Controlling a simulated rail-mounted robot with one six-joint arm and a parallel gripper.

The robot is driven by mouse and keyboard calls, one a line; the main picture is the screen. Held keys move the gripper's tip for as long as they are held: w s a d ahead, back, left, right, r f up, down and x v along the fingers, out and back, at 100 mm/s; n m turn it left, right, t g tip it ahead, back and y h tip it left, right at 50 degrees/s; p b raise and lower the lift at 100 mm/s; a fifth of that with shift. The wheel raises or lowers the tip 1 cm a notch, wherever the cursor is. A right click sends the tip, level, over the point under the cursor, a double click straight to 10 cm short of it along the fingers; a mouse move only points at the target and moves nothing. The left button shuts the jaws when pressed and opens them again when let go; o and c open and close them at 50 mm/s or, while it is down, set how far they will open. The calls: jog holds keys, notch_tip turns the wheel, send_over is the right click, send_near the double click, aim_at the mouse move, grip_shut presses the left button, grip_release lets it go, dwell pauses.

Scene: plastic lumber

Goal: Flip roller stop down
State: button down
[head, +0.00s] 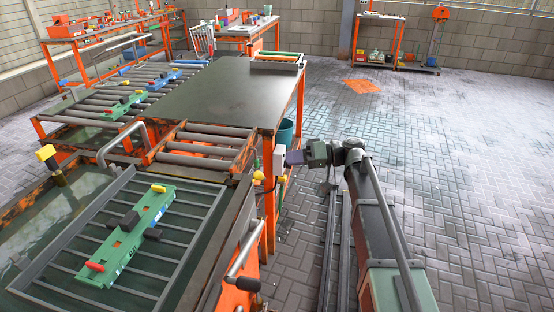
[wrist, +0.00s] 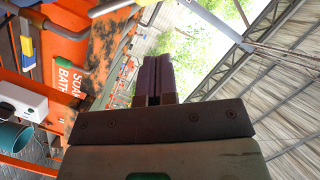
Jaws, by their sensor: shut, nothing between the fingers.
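My gripper (head: 292,158) is shut and empty, to the right of the orange bench frame, close to a white box (head: 279,160) on it. In the wrist view its dark fingers (wrist: 154,75) are together and point up past an orange panel. I cannot pick out the roller stop for sure. The roller section (head: 200,147) lies between the dark tabletop and the bath. A yellow-tipped lever (head: 47,153) stands at the bath's far left corner. A yellow piece (head: 258,175) sits on the frame below the white box; its kind is unclear.
A grey rack (head: 185,235) in the soak bath carries a long green part (head: 125,240). A bent grey tube (head: 120,140) rises at its far end. The dark tabletop (head: 200,95) is mostly bare. A teal bucket (head: 286,132) hangs beside the bench. The paved floor at right is open.

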jog(key=d, duration=0.6)
jog(key=shift+r+p, duration=0.35)
jog(key=shift+r, duration=0.1)
jog(key=s+d+f+m+h, duration=0.45)
jog(key=s+f+h, duration=0.3)
jog(key=s, duration=0.35)
jog(key=s+d+f+m+h, duration=0.4)
jog(key=s+d+f+h, duration=0.25)
jog(key=s+h, duration=0.4)
notch_tip(320, 180, up, 12)
jog(key=s+y+p, duration=0.1)
jog(key=s+p, duration=0.1)
jog(key=p, duration=1.1)
jog(key=shift+a+r+t+y, duration=0.2)
jog(key=shift+a+t+y, duration=0.1)
jog(key=shift+y, duration=0.1)
